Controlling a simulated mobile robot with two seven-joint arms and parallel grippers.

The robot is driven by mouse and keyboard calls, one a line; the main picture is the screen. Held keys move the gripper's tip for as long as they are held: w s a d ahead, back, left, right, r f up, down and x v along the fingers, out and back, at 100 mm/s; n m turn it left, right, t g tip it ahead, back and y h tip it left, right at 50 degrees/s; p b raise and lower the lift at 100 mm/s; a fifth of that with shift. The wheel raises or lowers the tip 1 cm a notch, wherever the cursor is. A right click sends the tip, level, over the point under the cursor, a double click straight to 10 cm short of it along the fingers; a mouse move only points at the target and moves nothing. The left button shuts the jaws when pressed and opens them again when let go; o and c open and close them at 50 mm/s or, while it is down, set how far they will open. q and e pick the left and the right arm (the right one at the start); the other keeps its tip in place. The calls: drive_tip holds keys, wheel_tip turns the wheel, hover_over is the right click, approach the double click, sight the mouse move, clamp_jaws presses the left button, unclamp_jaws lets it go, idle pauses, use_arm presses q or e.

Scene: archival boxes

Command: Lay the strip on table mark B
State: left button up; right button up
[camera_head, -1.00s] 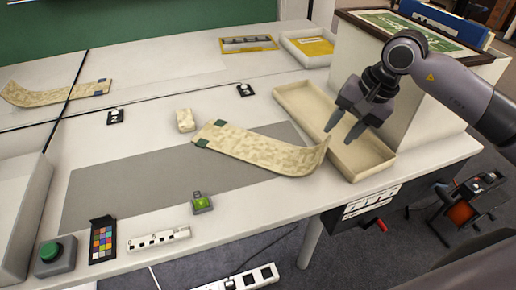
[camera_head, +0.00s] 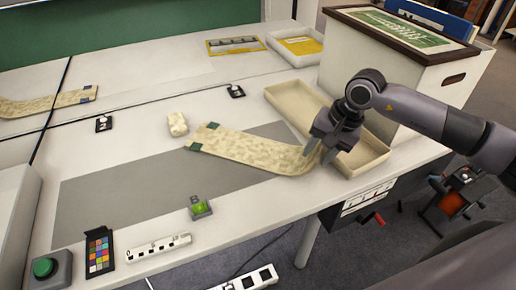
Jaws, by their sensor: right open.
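A long cream mottled strip (camera_head: 247,149) with dark green corner patches at its left end lies partly over the grey rectangle (camera_head: 150,190) on the table. Its right end curls upward beside a shallow cream tray (camera_head: 362,156). My right gripper (camera_head: 319,153) is open, with its fingertips at the curled right end of the strip; I cannot tell whether they touch it. A second similar strip (camera_head: 45,103) with blue patches lies at the far left. Small black tags (camera_head: 103,124) sit on the table; I cannot read a letter B on any. My left gripper is not in view.
A small cream block (camera_head: 177,124) stands behind the strip. A green level-like item (camera_head: 200,208), a colour chart (camera_head: 99,251), a white scale bar (camera_head: 158,247) and a green button box (camera_head: 52,269) line the front. A large box (camera_head: 395,70) stands at the right.

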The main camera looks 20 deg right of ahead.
clamp_jaws()
